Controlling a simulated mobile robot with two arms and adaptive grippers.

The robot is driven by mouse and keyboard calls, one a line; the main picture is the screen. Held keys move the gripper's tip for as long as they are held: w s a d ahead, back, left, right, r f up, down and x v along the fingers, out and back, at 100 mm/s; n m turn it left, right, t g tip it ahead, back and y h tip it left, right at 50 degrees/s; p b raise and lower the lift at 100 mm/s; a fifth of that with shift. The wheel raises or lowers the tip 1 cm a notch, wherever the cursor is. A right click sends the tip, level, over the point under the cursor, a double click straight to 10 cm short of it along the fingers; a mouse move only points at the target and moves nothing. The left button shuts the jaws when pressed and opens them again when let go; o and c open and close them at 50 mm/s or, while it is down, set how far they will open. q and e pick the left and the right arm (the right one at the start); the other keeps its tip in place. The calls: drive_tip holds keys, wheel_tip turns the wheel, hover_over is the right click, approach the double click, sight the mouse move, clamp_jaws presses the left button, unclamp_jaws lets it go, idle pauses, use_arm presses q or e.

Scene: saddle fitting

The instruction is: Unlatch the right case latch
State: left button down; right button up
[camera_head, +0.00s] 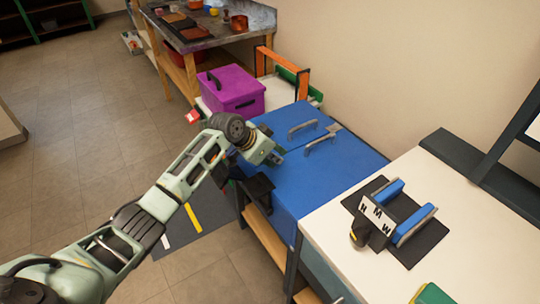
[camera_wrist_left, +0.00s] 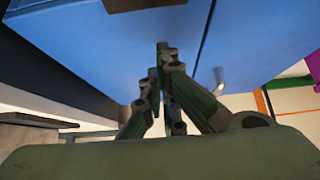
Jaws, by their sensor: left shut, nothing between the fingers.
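The blue case (camera_head: 335,172) lies on the bench, with two grey handles on top, one of them the near handle (camera_head: 320,143). My left gripper (camera_head: 274,157) is at the case's left edge in the head view. In the left wrist view its fingers (camera_wrist_left: 165,48) are together and empty, in front of the case's blue surface (camera_wrist_left: 110,40). A dark seam (camera_wrist_left: 204,35) runs down that surface. A small metallic piece (camera_wrist_left: 218,78) shows beside the fingers; I cannot tell if it is the right latch. Contact is unclear. My right gripper is out of view.
A purple box (camera_head: 232,92) stands behind the case. A white table (camera_head: 335,217) at right carries a black stand with blue pads (camera_head: 392,190). A black bracket-like part (camera_head: 258,188) is below the case's left edge. The floor at left is mostly clear.

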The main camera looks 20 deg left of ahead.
use_arm(q)
drive_tip(key=x, duration=0.4)
drive_tip(key=shift+w+d+f, duration=0.15)
drive_tip(key=shift+f, duration=0.1)
drive_tip(key=shift+a, duration=0.3)
drive_tip(key=shift+s+a+p, duration=0.35)
drive_tip(key=shift+s+a, duration=0.15)
drive_tip(key=shift+s, duration=0.25)
drive_tip(key=shift+s+a+p, duration=0.35)
drive_tip(key=shift+s+a, duration=0.1)
drive_tip(key=shift+s, duration=0.35)
